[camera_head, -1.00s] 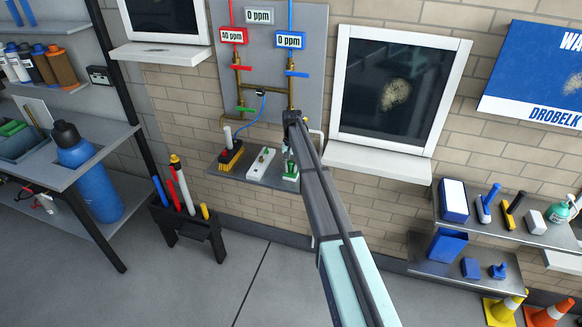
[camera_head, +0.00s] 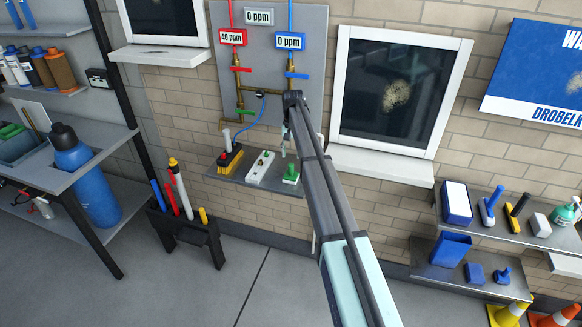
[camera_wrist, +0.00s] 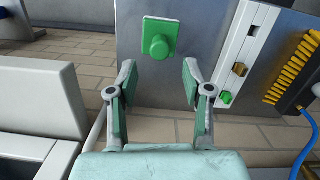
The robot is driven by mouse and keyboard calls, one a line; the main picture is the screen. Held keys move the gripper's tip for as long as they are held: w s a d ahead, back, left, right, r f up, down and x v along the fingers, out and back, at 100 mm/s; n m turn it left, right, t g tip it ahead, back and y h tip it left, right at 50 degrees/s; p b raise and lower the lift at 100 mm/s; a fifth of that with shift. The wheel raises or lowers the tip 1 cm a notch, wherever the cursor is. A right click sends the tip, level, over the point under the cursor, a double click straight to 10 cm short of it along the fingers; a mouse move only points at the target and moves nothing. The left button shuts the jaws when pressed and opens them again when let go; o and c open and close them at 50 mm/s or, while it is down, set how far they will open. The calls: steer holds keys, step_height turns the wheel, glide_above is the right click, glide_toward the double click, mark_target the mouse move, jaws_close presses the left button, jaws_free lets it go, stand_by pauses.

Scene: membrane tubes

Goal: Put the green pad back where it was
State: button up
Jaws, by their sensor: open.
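The green pad (camera_wrist: 155,42), a square plate with a round knob, sits on the grey wall shelf (camera_wrist: 205,22). In the head view the green pad (camera_head: 291,174) is at the shelf's right end. My gripper (camera_wrist: 160,80) is open and empty in the wrist view, its two fingers apart with the pad beyond them, between their lines. In the head view my gripper (camera_head: 287,143) hangs above the pad, partly hidden by my arm.
A blue hose (camera_head: 252,123), pipes and valves are on the panel behind. A window sill (camera_head: 380,165) juts out at right.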

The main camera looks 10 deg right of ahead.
steer(key=shift+w+r+b, duration=0.2)
steer(key=shift+r+b, duration=0.25)
steer(key=shift+r, duration=1.5)
steer(key=s+f+n+g, duration=0.1)
steer(key=s+f, duration=1.3)
steer(key=s, duration=1)
steer(key=s+f+n+g, duration=0.1)
steer(key=s+f+g, duration=0.1)
steer(key=s+f, duration=1.3)
steer(key=s+f+n+g, duration=0.1)
steer(key=s+f, duration=1.3)
steer(key=s, duration=2)
steer(key=shift+a+f+n+g, duration=0.15)
steer(key=shift+f+n+g, duration=0.15)
steer(key=shift+g, duration=0.3)
steer(key=shift+s, duration=0.1)
